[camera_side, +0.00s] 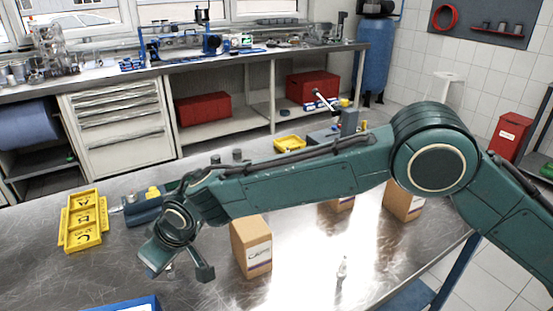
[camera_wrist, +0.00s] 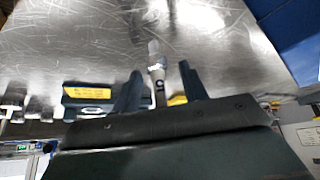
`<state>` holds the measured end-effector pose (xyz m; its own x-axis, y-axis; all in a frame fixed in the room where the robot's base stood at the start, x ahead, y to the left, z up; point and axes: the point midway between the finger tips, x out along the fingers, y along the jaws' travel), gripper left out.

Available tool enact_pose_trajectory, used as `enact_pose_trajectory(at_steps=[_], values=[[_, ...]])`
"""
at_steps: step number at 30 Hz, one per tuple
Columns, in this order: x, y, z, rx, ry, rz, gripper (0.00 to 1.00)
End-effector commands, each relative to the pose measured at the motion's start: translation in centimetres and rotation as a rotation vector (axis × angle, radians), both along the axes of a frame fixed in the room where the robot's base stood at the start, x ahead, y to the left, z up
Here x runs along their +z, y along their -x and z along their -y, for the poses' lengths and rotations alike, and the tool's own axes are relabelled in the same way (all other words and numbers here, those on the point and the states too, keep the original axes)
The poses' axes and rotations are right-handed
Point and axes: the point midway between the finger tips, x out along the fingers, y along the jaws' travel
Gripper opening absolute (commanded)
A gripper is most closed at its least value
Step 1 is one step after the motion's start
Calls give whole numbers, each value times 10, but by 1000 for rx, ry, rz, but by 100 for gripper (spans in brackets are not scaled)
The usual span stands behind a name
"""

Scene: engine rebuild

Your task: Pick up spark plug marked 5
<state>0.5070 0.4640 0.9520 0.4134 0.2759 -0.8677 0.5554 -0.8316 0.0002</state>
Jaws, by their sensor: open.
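My gripper (camera_side: 180,271) is open, low over the left front of the metal table. In the wrist view my gripper (camera_wrist: 160,72) shows two dark, spread fingers. A spark plug (camera_wrist: 157,60) with a pale body and a dark mark lies in line with the gap between them, closer to the left finger. Another small white spark plug (camera_side: 342,268) appears to stand upright on the table, right of the front box in the side view. No number is legible on it.
A yellow tray (camera_side: 66,228) with lettered compartments lies at the left. A cardboard box (camera_side: 251,248) stands close to the right of my gripper, with more boxes (camera_side: 403,200) behind. A blue item (camera_side: 125,304) is at the front edge.

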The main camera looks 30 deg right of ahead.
Motion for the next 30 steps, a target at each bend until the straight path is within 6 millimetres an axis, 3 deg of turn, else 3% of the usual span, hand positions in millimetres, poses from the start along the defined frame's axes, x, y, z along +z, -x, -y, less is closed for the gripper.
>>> enact_pose_trajectory(at_steps=[14, 17, 21, 30], values=[[0, 0, 0, 0, -1, 1, 43], [0, 0, 0, 0, -1, 1, 29], [0, 0, 0, 0, -1, 1, 2], [0, 0, 0, 0, -1, 1, 0]])
